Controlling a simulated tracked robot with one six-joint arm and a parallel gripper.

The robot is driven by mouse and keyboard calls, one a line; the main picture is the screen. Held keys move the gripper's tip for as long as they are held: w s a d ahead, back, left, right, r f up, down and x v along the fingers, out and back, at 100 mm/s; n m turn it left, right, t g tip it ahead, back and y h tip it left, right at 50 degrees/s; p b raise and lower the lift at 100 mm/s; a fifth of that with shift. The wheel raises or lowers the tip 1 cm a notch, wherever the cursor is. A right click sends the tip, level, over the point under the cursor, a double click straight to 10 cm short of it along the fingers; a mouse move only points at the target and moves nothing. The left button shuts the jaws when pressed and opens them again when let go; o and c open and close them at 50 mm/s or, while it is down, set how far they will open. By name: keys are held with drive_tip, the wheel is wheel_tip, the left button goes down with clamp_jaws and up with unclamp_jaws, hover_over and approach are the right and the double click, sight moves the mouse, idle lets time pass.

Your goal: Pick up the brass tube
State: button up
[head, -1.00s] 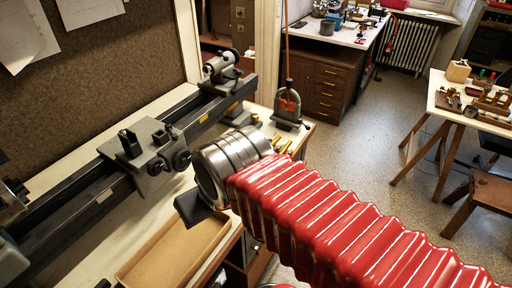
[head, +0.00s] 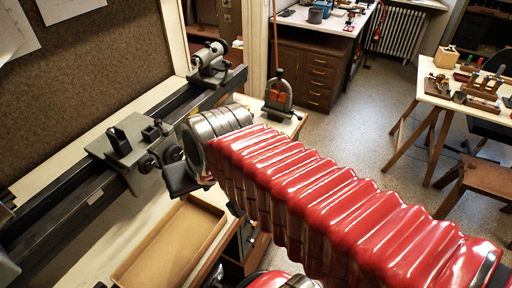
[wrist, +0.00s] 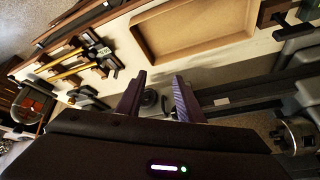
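In the wrist view, two slim brass tubes (wrist: 72,70) lie side by side on dark supports on the bench at the left. I cannot tell which is the task's tube. My gripper (wrist: 157,88) is open, with its two dark fingers apart and no tube between them. The tubes are well to the left of the fingers in that view. In the head view my red-sleeved arm and grey wrist hide the tubes and most of the gripper.
A shallow tan tray (head: 128,270) lies on the bench near my gripper. A lathe (head: 135,150) runs along the wall side. An upright tool with red parts (head: 278,98) stands at the bench's far end. Open floor (head: 350,140) lies to the right.

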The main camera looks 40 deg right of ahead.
drive_tip(key=w+d+f+m+h, duration=0.1)
drive_tip(key=d+m, duration=0.5)
drive_tip(key=d, duration=0.7)
drive_tip(key=w+d+f+m+t+h, duration=0.1)
drive_tip(key=w+d+f+m, duration=0.3)
drive_tip(key=d, duration=1)
drive_tip(key=w+m+h, duration=0.1)
drive_tip(key=m, duration=0.2)
drive_tip(key=shift+w+d+f+m, duration=0.2)
drive_tip(key=shift+d+f+m, duration=0.05)
drive_tip(key=shift+d+m, duration=0.05)
drive_tip(key=shift+f, duration=0.1)
drive_tip(key=x, duration=0.8)
drive_tip(key=shift+w, duration=0.2)
drive_tip(key=shift+f, duration=0.25)
drive_tip(key=shift+x, duration=2.55)
drive_tip(key=shift+c, duration=0.4)
